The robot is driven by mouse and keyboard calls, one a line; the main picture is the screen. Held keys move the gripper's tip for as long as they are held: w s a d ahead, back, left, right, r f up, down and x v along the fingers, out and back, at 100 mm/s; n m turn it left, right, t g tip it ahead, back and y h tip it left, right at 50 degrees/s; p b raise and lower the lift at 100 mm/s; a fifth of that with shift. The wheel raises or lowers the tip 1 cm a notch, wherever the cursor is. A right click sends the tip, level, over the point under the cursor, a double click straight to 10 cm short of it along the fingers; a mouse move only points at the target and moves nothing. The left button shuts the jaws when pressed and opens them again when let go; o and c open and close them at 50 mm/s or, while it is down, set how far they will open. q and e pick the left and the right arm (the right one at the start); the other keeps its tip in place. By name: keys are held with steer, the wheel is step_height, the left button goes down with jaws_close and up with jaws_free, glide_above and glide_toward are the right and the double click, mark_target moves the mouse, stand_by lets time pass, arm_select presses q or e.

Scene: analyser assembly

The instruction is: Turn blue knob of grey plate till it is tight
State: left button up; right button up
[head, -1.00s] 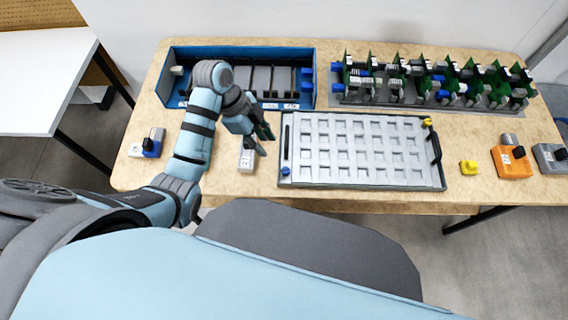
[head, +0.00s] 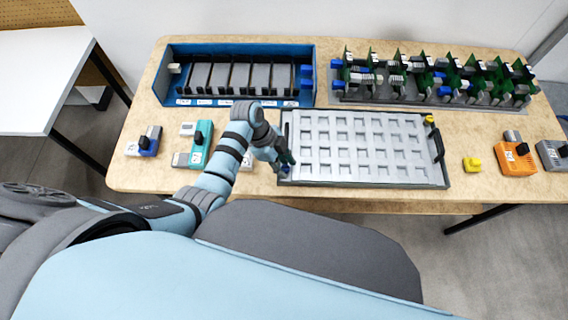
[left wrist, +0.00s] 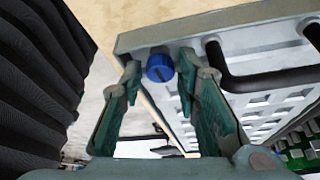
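In the head view my left gripper (head: 287,163) is over the plate's front left corner and largely hides the knob. In the left wrist view the left gripper (left wrist: 158,85) is open, its green fingers on either side of the knob with gaps. My right gripper is not in view.
A blue rack (head: 240,103) stands behind left, and a row of green circuit boards (head: 430,80) behind right. Teal (head: 200,145), blue (head: 147,143), orange (head: 514,156) and yellow (head: 472,164) pieces lie beside the plate. The table's front edge is close.

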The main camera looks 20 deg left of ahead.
arm_select(q)
jaws_close()
steer(key=shift+r+m+p, duration=0.2)
steer(key=shift+m+p, duration=0.25)
steer(key=shift+m, duration=0.05)
steer(key=shift+m+g, duration=0.3)
steer(key=shift+w+f, duration=0.15)
steer(key=shift+f, duration=0.05)
jaws_free()
steer(key=v, duration=1.2)
